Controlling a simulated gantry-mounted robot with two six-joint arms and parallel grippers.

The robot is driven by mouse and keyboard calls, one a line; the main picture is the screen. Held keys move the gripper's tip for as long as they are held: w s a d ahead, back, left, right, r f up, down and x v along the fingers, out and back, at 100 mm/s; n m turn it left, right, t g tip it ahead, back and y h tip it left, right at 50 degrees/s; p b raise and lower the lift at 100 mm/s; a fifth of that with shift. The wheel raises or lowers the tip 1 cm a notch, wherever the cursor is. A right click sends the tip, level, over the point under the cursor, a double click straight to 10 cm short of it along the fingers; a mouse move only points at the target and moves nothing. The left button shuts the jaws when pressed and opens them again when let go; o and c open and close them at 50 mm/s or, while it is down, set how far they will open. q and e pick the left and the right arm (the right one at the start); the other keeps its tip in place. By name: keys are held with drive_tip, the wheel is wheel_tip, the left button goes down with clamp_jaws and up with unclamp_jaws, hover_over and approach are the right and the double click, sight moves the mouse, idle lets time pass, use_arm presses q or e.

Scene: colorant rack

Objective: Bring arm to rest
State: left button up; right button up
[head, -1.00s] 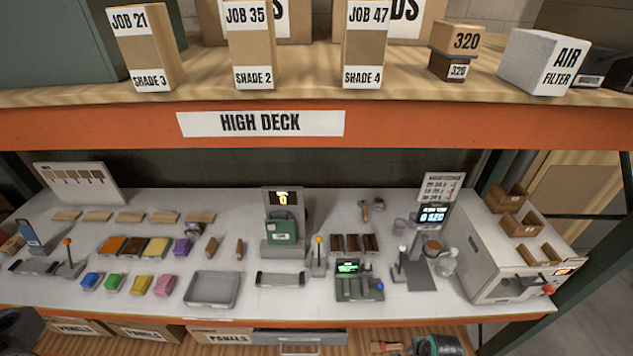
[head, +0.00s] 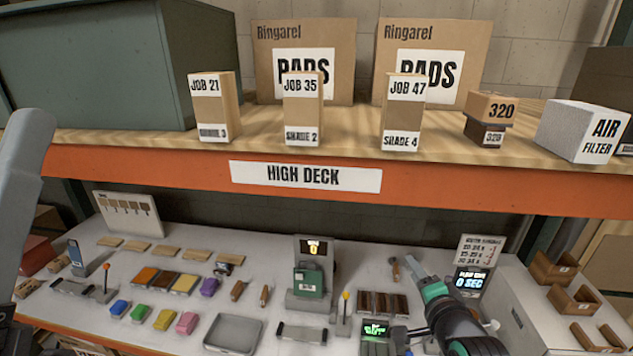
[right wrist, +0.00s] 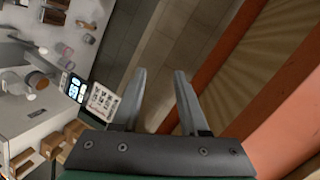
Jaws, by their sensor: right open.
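My right gripper (head: 424,268) reaches in from the lower right in the head view, in front of the bench near the small timer display. In the right wrist view its two fingers (right wrist: 160,74) are apart, with only floor showing between them. It holds nothing. A grey link of my left arm (head: 22,165) stands at the left edge of the head view. My left gripper cannot be made out.
The orange shelf beam (head: 210,170) of the high deck runs above the bench, with boxes on top. It also shows close at the right of the right wrist view (right wrist: 225,55). The bench holds a grey tray (head: 232,334), a green scale unit (head: 308,280) and wooden bins (head: 553,268).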

drive_tip(key=s+a+r+n+t, duration=0.1)
drive_tip(key=s+r+n+t, duration=0.1)
drive_tip(key=r, duration=0.6)
drive_tip(key=s+a+r+n+t, duration=0.1)
drive_tip(key=s+a+r+t, duration=0.1)
drive_tip(key=r, duration=0.6)
drive_tip(key=s+r+n+t+y, duration=0.2)
drive_tip(key=s+r+n+t, duration=0.6)
drive_tip(key=s+r, duration=1.2)
drive_tip(key=shift+s+r+n+t, duration=0.4)
drive_tip(key=shift+s+n, duration=0.75)
drive_tip(key=shift+n, duration=0.65)
